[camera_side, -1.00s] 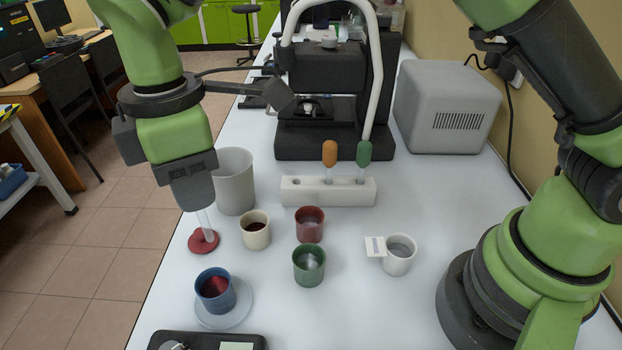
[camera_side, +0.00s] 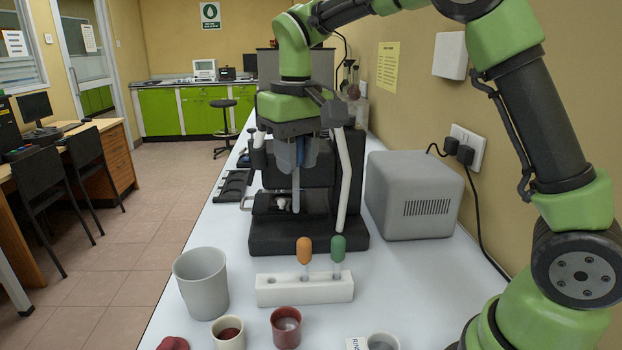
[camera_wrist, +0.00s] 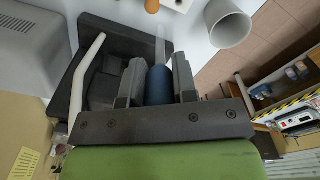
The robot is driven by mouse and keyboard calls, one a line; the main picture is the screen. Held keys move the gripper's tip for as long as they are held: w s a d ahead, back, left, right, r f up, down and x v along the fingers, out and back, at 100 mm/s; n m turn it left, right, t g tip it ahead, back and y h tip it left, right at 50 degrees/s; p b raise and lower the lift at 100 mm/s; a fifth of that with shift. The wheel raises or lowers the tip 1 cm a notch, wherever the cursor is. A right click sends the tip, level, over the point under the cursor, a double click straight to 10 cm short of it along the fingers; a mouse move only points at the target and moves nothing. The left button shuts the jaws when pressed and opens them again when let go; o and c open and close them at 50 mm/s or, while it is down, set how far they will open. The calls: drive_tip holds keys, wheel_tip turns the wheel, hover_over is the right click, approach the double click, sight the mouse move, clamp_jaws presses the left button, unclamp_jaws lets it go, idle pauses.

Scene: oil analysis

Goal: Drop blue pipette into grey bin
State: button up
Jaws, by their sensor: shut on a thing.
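My gripper (camera_side: 298,153) is shut on the blue pipette, whose blue bulb (camera_wrist: 160,84) shows between the fingers in the wrist view. In the side view the pipette's pale stem hangs down in front of the dark microscope-like instrument (camera_side: 262,232), well above the table. The grey bin (camera_side: 202,284) stands upright on the table, in front and to the left of the gripper. It also shows at the upper right of the wrist view (camera_wrist: 230,28). The bin and the gripper are well apart.
A white rack (camera_side: 305,290) holds an orange pipette (camera_side: 304,251) and a green pipette (camera_side: 338,248). A red cup (camera_side: 286,327) and a cream cup (camera_side: 228,333) stand in front. A grey box (camera_side: 415,195) is at the right.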

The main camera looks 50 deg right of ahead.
drive_tip(key=w+a+f+n+t, duration=0.1)
drive_tip(key=w+a+f+n, duration=0.25)
drive_tip(key=w+a, duration=0.2)
drive_tip(key=w+a+f+n+t, duration=0.1)
drive_tip(key=w+a+f+n, duration=0.1)
drive_tip(key=w+a+n, duration=0.4)
wheel_tip(320, 180, down, 6)
drive_tip(key=s+m, duration=0.1)
drive_tip(key=m, duration=0.1)
drive_tip(key=shift+s+a+m, duration=0.25)
drive_tip(key=shift+m, duration=0.1)
drive_tip(key=o, duration=1.1)
drive_tip(key=v, duration=0.2)
drive_tip(key=w+v, duration=0.1)
drive_tip(key=v, duration=0.2)
drive_tip(key=shift+r, duration=0.1)
idle(0.3)
